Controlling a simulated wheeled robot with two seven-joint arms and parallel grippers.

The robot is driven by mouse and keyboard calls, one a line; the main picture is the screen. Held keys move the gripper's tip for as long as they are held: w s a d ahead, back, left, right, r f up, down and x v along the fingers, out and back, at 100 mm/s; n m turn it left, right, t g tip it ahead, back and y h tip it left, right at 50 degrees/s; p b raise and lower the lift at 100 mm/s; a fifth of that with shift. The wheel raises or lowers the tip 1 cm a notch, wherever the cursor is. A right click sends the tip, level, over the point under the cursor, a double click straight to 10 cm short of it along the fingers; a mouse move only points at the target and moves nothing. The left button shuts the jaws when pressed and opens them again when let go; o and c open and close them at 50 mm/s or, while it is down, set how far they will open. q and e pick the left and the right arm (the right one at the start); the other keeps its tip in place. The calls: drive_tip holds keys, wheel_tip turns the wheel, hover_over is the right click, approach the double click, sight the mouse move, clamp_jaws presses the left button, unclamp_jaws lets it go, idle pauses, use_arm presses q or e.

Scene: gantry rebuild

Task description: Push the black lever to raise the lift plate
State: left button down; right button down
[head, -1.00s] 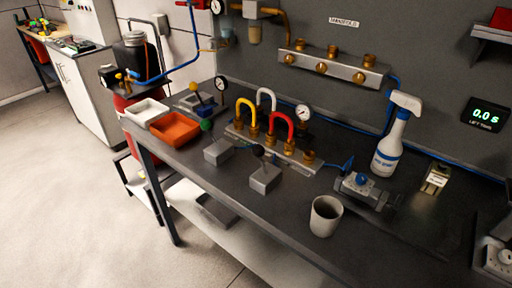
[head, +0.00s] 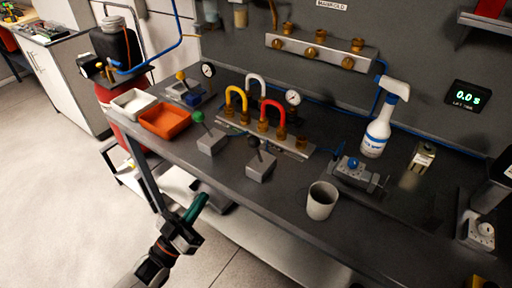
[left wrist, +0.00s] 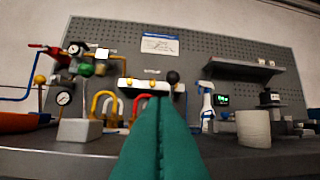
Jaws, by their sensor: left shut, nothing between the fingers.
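The black lever (head: 253,143) is a black ball knob on a stem, standing on a grey block (head: 261,166) near the bench's front edge. The knob also shows in the left wrist view (left wrist: 172,77), just above and beyond my fingertips. My left gripper (head: 203,197) has green fingers, shut and empty. It is in front of the bench, left of and nearer than the lever block, and apart from it. In the left wrist view the fingers (left wrist: 158,108) hide the lever's block. I cannot pick out the lift plate for sure. My right gripper is not in view.
A green-knobbed lever block (head: 211,143) stands just left of the black one. A grey cup (head: 321,200) stands to the right near the front edge. Behind is a manifold with coloured hoses (head: 265,127). The lift time display (head: 467,96) reads 0.0 s.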

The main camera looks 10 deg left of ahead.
sight(257, 152)
use_arm(q)
drive_tip(key=w+d+r+h+p, duration=0.2)
drive_tip(key=w+d+r+p, duration=0.2)
drive_tip(key=w+d+r, duration=0.3)
drive_tip(key=w+r, duration=0.1)
drive_tip(key=w, duration=0.1)
drive_tip(key=shift+w+d+r+m+p, duration=0.15)
drive_tip(key=shift+w+r+m+p, duration=0.15)
drive_tip(key=shift+w+m, duration=0.1)
